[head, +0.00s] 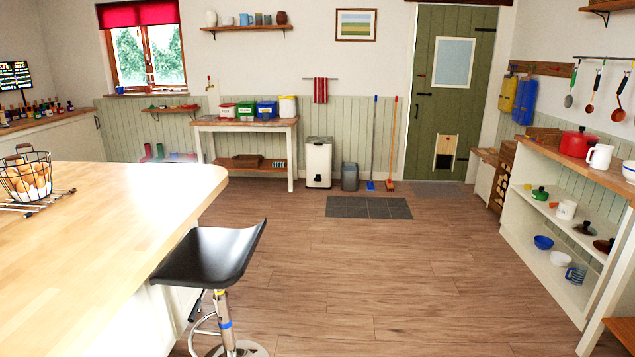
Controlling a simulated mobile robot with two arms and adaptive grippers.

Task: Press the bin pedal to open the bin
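A white upright bin (318,163) stands on the floor against the far wall, right of the potting-style table. Its lid looks closed, and there is a small dark mark on its front. A pedal at its base is too small to make out clearly. Neither of my grippers shows in the head view.
A grey bucket-like bin (350,177) stands right of the white bin, beside a blue broom (372,150) and an orange one (391,150). A dark mat (369,208) lies in front. The wooden island (110,230) and a black stool (210,257) fill the left; the middle floor (400,270) is clear.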

